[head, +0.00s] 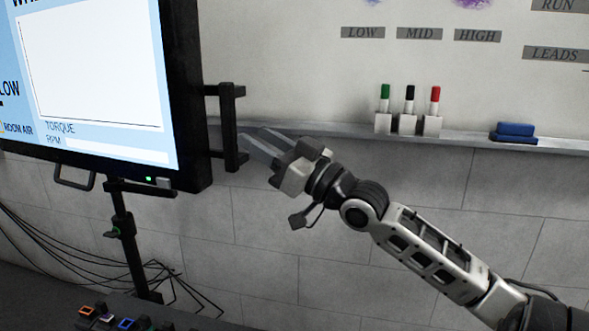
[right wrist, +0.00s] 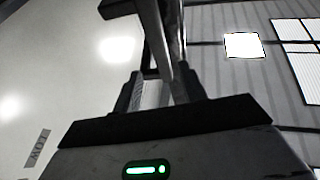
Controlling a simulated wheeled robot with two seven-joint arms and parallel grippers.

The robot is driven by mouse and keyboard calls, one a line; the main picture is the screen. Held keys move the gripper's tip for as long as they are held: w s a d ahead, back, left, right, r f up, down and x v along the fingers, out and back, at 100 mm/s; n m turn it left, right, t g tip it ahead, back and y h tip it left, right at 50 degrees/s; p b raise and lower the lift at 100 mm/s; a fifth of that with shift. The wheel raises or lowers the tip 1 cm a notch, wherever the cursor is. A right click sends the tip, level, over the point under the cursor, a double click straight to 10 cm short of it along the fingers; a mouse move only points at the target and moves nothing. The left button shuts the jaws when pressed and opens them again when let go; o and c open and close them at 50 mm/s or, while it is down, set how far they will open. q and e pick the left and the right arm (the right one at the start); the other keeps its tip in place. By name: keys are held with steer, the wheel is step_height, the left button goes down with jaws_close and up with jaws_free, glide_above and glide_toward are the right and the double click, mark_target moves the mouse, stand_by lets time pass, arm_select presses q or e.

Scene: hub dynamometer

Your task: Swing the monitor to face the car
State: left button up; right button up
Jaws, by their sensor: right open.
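The monitor (head: 188,100) stands at the left of the head view, its lit screen showing a white panel and the words TORQUE and RPM. A dark upright handle (head: 229,125) sticks out from its right edge. My right gripper (head: 258,145) is open, with its fingers pointing left at the lower end of this handle. In the right wrist view, a dark piece (right wrist: 118,9), seemingly of the handle, shows by the finger tips. I cannot tell whether the bar is between the fingers or touching them. My left gripper is not in view.
The monitor sits on a dark pole (head: 128,235) with a green-marked clamp, and loose cables hang behind it. A ledge (head: 350,136) on the wall holds green, black and red markers and a blue eraser (head: 515,130). Coloured controls (head: 103,318) show at the bottom left.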

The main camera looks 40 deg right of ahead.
steer(key=b+v, duration=0.2)
steer(key=v, duration=0.4)
steer(key=shift+s, duration=0.25)
steer(key=shift+d, duration=0.1)
